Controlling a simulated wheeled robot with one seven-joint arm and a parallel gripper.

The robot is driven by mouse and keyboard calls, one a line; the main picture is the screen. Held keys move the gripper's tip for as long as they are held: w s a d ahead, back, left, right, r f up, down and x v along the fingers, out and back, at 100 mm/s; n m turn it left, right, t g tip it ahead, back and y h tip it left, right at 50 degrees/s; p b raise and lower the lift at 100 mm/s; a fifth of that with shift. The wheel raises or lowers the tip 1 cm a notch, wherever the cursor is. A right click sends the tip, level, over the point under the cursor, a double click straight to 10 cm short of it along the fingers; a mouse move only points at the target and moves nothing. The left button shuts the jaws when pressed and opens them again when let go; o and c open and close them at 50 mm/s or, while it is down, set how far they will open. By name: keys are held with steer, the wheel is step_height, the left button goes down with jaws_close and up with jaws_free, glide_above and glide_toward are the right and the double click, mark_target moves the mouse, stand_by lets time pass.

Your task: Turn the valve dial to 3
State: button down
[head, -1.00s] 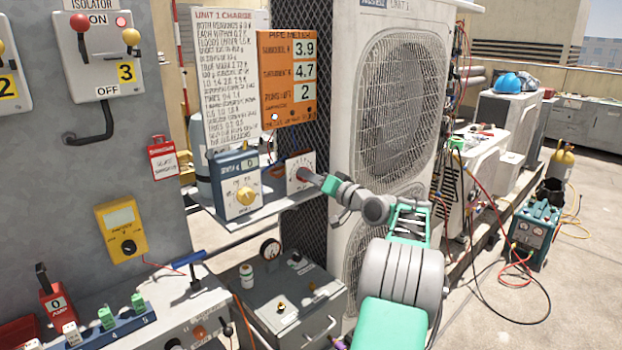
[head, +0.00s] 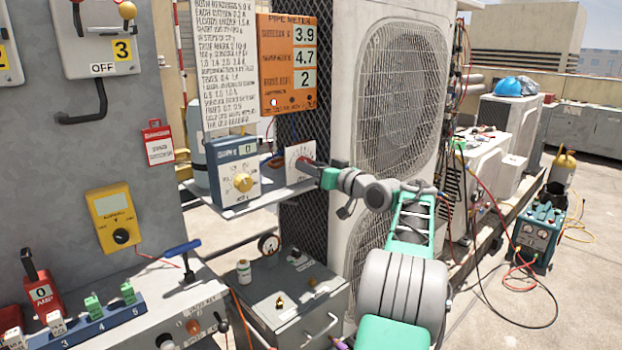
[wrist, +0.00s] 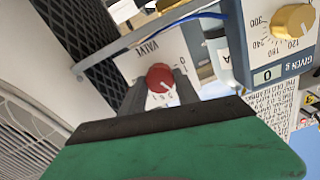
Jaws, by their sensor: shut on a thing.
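The valve dial (wrist: 160,78) is a red round knob on a white plate lettered VALVE, with small numerals around it. In the head view the white valve plate (head: 297,153) stands upright on a grey shelf, beside the dark mesh. My gripper (wrist: 160,92) is shut on the red knob, one dark finger on each side of it. In the head view my gripper (head: 314,170) reaches the plate from the right and hides part of the knob. A pale mark shows on the knob's face, but I cannot tell which number it points to.
A blue box with a yellow knob (head: 242,182) stands just left of the valve on the same shelf (head: 262,197). An orange pipe meter (head: 283,100) hangs above, reading 3.9, 4.7 and 2. The large condenser unit (head: 345,100) stands close behind my arm.

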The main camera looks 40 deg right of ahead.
steer(key=shift+f+n+b, duration=0.1)
steer(key=shift+n+b, duration=0.95)
steer(key=shift+n, duration=0.15)
steer(key=c, duration=0.9)
jaws_free()
steer(key=s, duration=0.7)
steer(key=shift+s+d, duration=0.15)
steer(key=shift+s, duration=0.25)
steer(key=shift+s, duration=0.1)
